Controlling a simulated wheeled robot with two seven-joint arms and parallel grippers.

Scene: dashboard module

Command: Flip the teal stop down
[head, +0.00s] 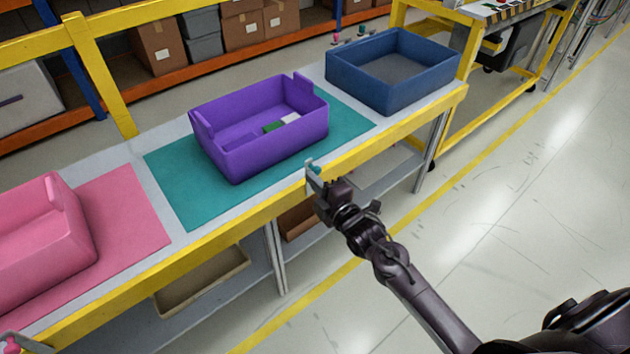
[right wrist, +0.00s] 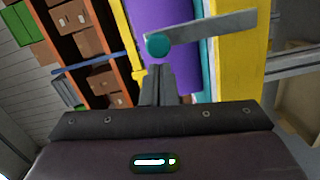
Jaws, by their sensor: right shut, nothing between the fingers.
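The teal stop is a flat grey lever with a round teal knob (head: 313,166), at the bench's yellow front edge beside the teal mat (head: 178,190). In the head view its grey bar rises at the edge, just above my right gripper (head: 324,190). In the right wrist view the teal knob (right wrist: 158,46) is just beyond the fingertips, and the grey bar (right wrist: 218,26) runs from it to the right. My right gripper (right wrist: 159,72) is shut and empty. I cannot tell whether its fingertips touch the stop.
A purple bin (head: 232,156) stands on the teal mat, with green and white items inside. A pink bin (head: 45,262) is on the left, and an empty blue bin (head: 350,83) is at the right end. The floor (head: 530,180) in front is clear.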

